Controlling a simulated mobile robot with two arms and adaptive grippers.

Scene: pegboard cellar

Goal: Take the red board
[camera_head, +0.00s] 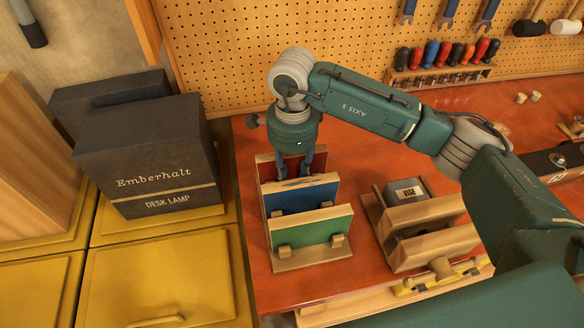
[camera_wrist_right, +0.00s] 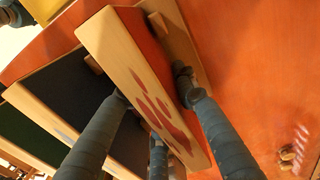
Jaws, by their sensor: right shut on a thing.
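The red board (camera_head: 267,172) is the rearmost of three upright boards in a wooden rack (camera_head: 312,256), partly hidden behind the blue board (camera_head: 300,198). The green board (camera_head: 312,232) stands in front. My right gripper (camera_head: 305,172) comes down from above at the back of the rack. In the right wrist view the red board (camera_wrist_right: 122,62) shows its pale wooden edge with red marks. The fingers of my right gripper (camera_wrist_right: 152,88) lie on both sides of it, shut on it. The board still appears to be in the rack. My left gripper is not in view.
A wooden vise (camera_head: 425,222) stands right of the rack. A dark desk lamp box (camera_head: 150,160) stands on yellow cabinets (camera_head: 165,290) at the left. A pegboard (camera_head: 250,45) with tools rises behind. The red bench top (camera_head: 360,150) is clear behind the vise.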

